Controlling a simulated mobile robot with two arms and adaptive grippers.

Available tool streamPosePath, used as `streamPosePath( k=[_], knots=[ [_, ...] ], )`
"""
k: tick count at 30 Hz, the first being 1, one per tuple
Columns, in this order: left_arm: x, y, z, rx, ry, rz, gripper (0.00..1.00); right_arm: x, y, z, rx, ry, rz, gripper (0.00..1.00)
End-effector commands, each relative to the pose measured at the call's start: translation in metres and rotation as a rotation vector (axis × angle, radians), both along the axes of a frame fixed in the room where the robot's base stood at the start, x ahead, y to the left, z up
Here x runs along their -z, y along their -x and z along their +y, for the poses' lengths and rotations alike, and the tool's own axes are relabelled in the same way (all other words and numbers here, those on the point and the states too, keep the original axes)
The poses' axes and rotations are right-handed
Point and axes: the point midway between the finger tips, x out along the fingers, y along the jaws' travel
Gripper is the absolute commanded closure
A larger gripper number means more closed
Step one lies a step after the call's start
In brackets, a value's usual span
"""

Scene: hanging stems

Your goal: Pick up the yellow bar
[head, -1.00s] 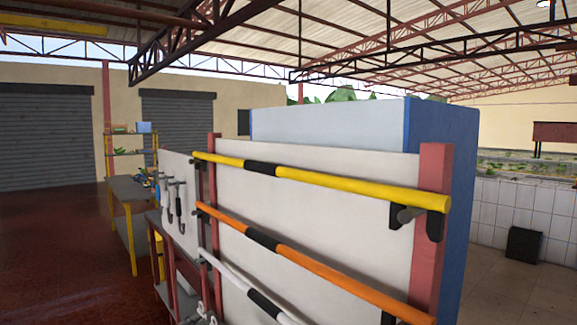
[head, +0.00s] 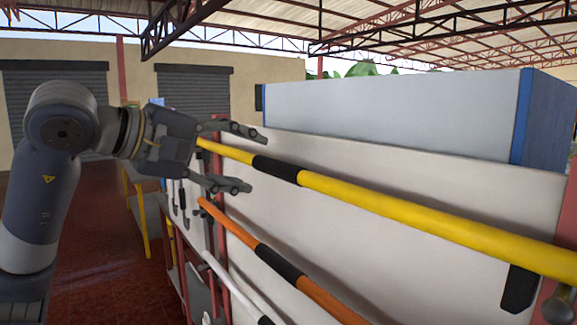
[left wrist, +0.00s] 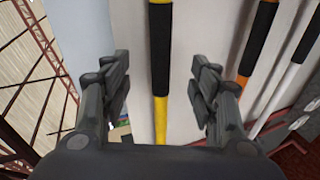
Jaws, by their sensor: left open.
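My left gripper (head: 245,158) is open at the bar's far left end, near the black section, with one finger above the bar's line and one below. In the left wrist view the yellow bar (left wrist: 161,120) runs between the two open fingers of my left gripper (left wrist: 163,88), apart from both. Whether the bar is at fingertip depth is hard to tell. My right gripper does not show.
An orange bar (head: 318,295) and a white bar (head: 232,285) hang below the yellow one on the same white panel (head: 400,180). A blue and white block (head: 400,110) stands behind. The red floor (head: 100,260) at left is open.

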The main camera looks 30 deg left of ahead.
Motion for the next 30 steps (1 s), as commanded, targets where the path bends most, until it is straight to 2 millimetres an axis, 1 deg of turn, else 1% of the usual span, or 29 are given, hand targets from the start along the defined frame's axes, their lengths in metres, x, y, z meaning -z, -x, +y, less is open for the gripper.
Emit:
streamPosePath(
  k=[1, 3, 7, 11, 15, 19, 23, 29, 30],
  knots=[
    [0.003, -0.009, -0.004, 0.005, 0.003, 0.006, 0.45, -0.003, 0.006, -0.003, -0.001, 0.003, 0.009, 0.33],
    [0.006, -0.019, -0.006, 0.005, 0.003, 0.007, 0.45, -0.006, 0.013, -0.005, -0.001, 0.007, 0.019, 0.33],
    [0.011, -0.031, -0.009, 0.004, 0.005, 0.004, 0.45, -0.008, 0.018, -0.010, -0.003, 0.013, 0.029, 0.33],
    [0.013, -0.039, -0.011, 0.006, 0.006, 0.006, 0.45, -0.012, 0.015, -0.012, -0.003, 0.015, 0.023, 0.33],
    [0.018, -0.057, -0.016, 0.008, 0.008, 0.009, 0.45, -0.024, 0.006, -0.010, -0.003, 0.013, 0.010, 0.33],
    [0.024, -0.073, -0.019, 0.007, 0.008, 0.007, 0.45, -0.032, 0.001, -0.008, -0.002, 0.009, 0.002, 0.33],
    [0.028, -0.081, -0.021, 0.005, 0.007, 0.004, 0.45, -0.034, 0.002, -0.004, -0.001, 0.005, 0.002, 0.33],
    [0.029, -0.081, -0.021, 0.005, 0.007, 0.003, 0.45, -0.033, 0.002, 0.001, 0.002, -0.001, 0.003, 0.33],
    [0.029, -0.081, -0.021, 0.005, 0.007, 0.003, 0.52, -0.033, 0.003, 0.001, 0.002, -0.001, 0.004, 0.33]
  ],
)
